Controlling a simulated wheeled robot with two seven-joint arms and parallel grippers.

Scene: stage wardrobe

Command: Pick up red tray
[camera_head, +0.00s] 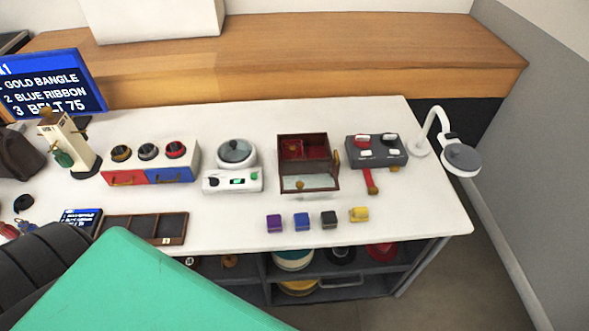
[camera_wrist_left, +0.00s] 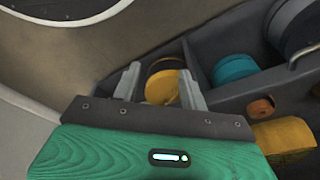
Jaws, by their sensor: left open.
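A red insert (camera_head: 303,148), perhaps the red tray, sits in an open dark-brown box (camera_head: 280,168) at the right of the white table. A red round thing (camera_head: 381,252) also shows on the shelf below the table; I cannot tell its exact shape. In the left wrist view my left gripper (camera_wrist_left: 160,74) is open and empty. It points toward the shelf, with a yellow-and-black round thing (camera_wrist_left: 163,84) between its fingers in the picture, and I see no contact. My left gripper's fingers do not show in the head view. My right gripper is in neither view.
On the white table (camera_head: 235,218) stand a red-and-blue drawer unit (camera_head: 150,160), a white scale-like device (camera_head: 233,170), a dark switch panel (camera_head: 376,150) and a lamp (camera_head: 461,157). Small coloured blocks (camera_head: 302,221) line the front. Teal and orange things (camera_wrist_left: 235,69) are on the shelf.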

